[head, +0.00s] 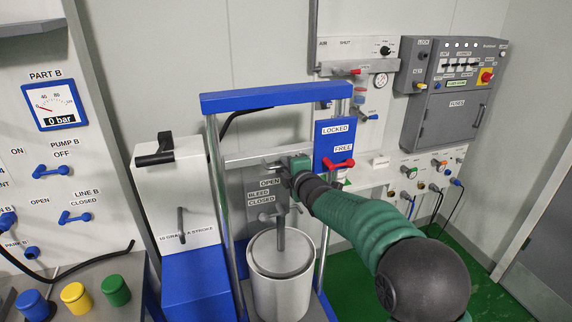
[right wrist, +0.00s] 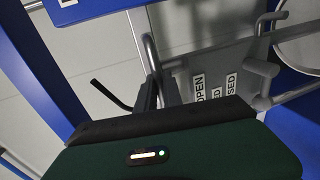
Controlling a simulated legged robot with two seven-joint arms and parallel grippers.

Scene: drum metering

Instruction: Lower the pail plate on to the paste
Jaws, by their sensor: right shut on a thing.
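The white pail (head: 278,299) stands at the bottom of the blue lift frame (head: 275,97). A round grey plate (head: 283,254) shows at the pail's mouth, with an upright rod (head: 281,233) at its middle. I cannot tell how deep it sits; no paste shows. My right gripper (head: 284,168) is shut on the grey crossbar (head: 250,158) between the frame's posts, above the pail. In the right wrist view its dark fingers (right wrist: 158,92) close around a metal bar (right wrist: 150,52). The red lever (head: 340,164) beside it is at the FREE label. My left gripper is not in view.
A BLEED handle (head: 267,217) with OPEN and CLOSED labels is near the rod. A white box with a black handle (head: 154,150) stands left of the frame. Panel B (head: 52,150) is at far left, and a grey cabinet (head: 452,95) is at the back right.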

